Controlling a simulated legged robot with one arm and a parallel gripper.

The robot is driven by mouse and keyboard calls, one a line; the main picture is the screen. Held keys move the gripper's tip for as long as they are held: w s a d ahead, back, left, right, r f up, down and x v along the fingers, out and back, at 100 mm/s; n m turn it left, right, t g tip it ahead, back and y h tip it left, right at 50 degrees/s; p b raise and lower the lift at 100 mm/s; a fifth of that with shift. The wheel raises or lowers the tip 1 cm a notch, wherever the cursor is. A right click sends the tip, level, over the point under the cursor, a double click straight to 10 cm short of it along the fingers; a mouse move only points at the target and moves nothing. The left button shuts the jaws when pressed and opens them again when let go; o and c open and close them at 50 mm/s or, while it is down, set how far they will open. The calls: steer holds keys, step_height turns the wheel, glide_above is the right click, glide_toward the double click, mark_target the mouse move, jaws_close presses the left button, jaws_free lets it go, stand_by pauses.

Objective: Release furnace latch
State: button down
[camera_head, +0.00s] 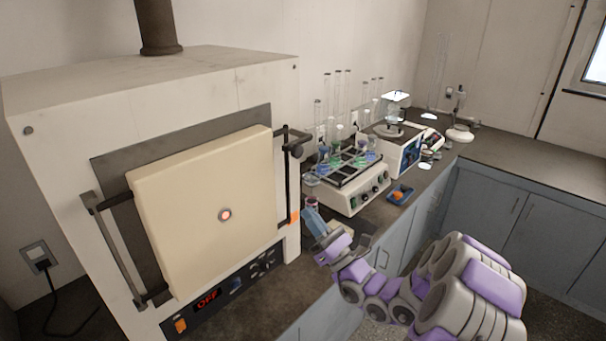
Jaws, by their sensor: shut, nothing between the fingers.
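The furnace (60,110) is a large off-white box at the left. Its cream door (190,205) is closed against the grey frame and has a small round red-lit port. A dark latch bar (287,185) runs along the door's right edge, with a black knob at its top and an orange piece near its bottom. A metal handle bar (117,250) stands at the door's left edge. My gripper (312,208) is shut and empty, just right of the orange piece. I cannot tell how near it is in depth.
The furnace panel (220,290) shows a red "OFF". Grey cabinets (490,210) are below. The area before the door is clear.

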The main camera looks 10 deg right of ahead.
steer(key=shift+d+f+m+t+h, duration=0.75)
steer(key=shift+d+m+h, duration=0.45)
steer(key=shift+d, duration=1.1)
steer(key=s+r+b+x, duration=0.1)
steer(key=r+x, duration=0.1)
steer(key=x, duration=1.2)
steer(key=shift+s+d+b, duration=0.2)
steer(key=shift+d+b, duration=0.15)
steer(key=shift+d, duration=0.1)
steer(key=shift+s+a+r+m+h+p, duration=0.1)
steer(key=shift+a+r+m+h+p, duration=0.15)
steer(key=shift+a+m+h+p, duration=0.25)
steer(key=shift+d+t+h+p, duration=0.1)
steer(key=shift+t+h+p, duration=0.15)
steer(key=shift+h+p, duration=0.05)
